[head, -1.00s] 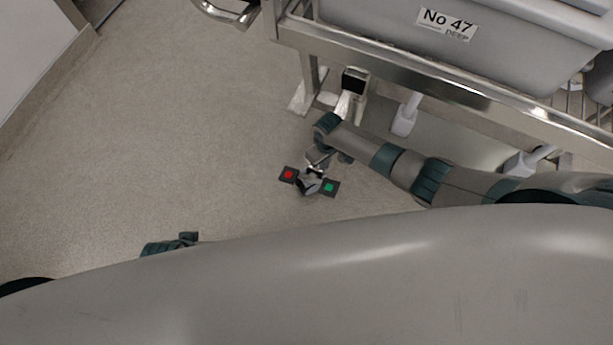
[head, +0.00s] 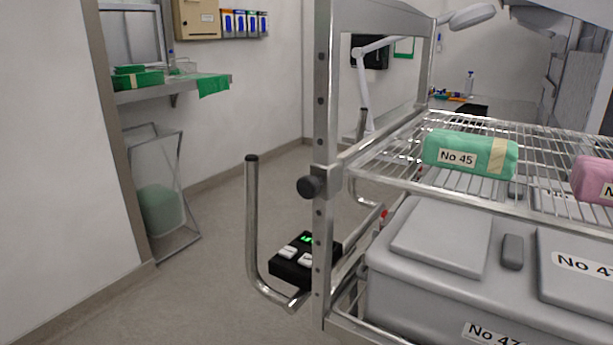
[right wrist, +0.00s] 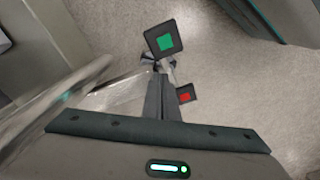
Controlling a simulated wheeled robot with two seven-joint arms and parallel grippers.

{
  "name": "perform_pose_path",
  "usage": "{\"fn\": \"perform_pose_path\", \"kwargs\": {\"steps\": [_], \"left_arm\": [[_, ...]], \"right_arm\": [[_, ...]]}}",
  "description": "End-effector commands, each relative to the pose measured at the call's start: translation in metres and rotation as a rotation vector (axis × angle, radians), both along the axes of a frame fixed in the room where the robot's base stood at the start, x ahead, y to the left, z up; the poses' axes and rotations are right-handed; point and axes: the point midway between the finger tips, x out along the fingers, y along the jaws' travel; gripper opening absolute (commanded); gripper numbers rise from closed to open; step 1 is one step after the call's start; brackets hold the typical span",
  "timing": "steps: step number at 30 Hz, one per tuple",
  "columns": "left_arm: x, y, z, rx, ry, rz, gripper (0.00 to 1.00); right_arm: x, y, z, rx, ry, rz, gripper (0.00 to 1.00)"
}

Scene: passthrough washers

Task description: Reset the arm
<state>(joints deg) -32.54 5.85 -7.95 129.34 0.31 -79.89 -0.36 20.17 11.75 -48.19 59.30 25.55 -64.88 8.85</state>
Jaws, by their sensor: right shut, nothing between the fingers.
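My right gripper (right wrist: 160,76) shows in the right wrist view, its fingers together and nothing between them. Past its tips is a dark square pad with a green centre (right wrist: 165,42). A smaller-looking dark pad with a red centre (right wrist: 186,96) lies to the right of the fingers. Whether the fingers touch either pad I cannot tell. Neither of my arms shows in the head view, and my left gripper is in no current view.
A metal cart upright (head: 322,170) stands close in the head view. Its wire shelf (head: 395,150) carries a green pack (head: 470,153) marked No 45, with grey bins (head: 440,240) below. A curved handle (head: 252,220) juts out left. Floor (head: 205,285) is clear on the left.

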Motion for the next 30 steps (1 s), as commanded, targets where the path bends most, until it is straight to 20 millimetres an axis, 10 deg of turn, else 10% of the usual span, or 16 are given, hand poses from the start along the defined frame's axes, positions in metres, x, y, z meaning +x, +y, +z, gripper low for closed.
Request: {"fn": "perform_pose_path", "kwargs": {"steps": [13, 24, 30], "left_arm": [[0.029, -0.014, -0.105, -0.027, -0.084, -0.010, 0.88], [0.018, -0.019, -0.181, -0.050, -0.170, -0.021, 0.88], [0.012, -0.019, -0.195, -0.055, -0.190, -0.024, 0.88]], "right_arm": [[-0.096, 0.021, -0.019, 0.181, -0.197, -0.123, 0.00], [-0.193, -0.035, -0.012, 0.163, -0.392, -0.233, 0.00], [-0.215, -0.053, -0.008, 0.140, -0.432, -0.246, 0.00]]}}
